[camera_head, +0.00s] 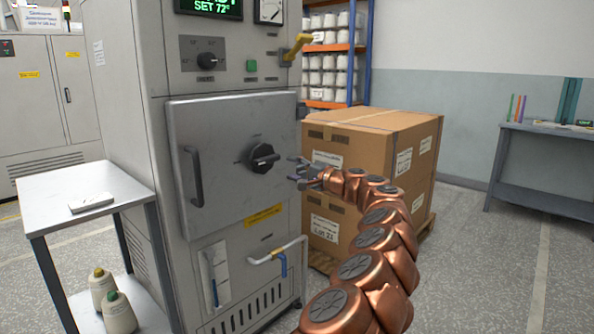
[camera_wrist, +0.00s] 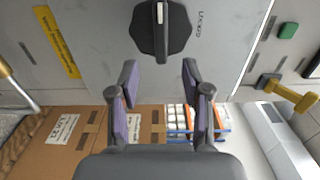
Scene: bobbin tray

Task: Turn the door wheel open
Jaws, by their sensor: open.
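The door wheel is a black round knob (camera_head: 263,158) with a raised grip bar, on the grey cabinet door (camera_head: 222,180). It also shows at the top of the wrist view (camera_wrist: 162,28), with its bar running up and down in that picture. My gripper (camera_head: 292,170) is just right of the knob in the head view, pointing at it. In the wrist view my gripper's two fingers (camera_wrist: 161,75) are spread wide with nothing between them. The fingers appear apart from the knob. The door looks closed, with a dark handle (camera_head: 194,177) on its left side.
A yellow lever (camera_head: 297,48) sticks out at the cabinet's upper right. A pipe with a blue valve (camera_head: 278,252) juts out below the door. Cardboard boxes (camera_head: 385,150) stand close behind my arm. A side table (camera_head: 75,190) stands left.

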